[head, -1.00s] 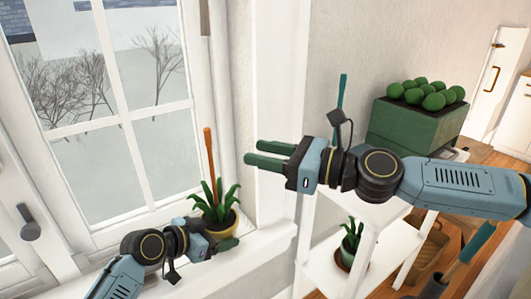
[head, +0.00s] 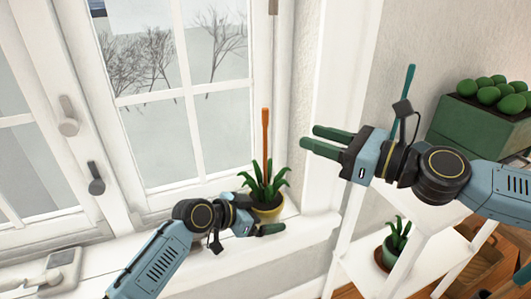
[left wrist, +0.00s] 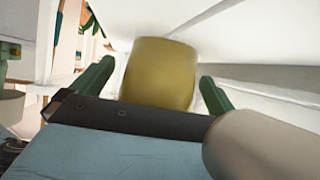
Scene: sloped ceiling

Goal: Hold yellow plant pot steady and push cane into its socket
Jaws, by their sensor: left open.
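The yellow plant pot (head: 268,211) stands upright on the white window sill with a green spiky plant in it. An orange-brown cane (head: 265,133) rises upright from the plant; its lower end is hidden by the leaves. My left gripper (head: 262,229) is at the near side of the pot. In the left wrist view the pot (left wrist: 160,72) lies between the two spread green fingers of my left gripper (left wrist: 155,85), with gaps on both sides. My right gripper (head: 315,140) is open and empty, in the air to the right of the cane.
A white shelf (head: 440,222) on the right bears a green box of round green plants (head: 480,128) and a lower potted plant (head: 389,255). A teal stick (head: 410,80) shows behind my right gripper. Window handles (head: 96,180) stick out at left.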

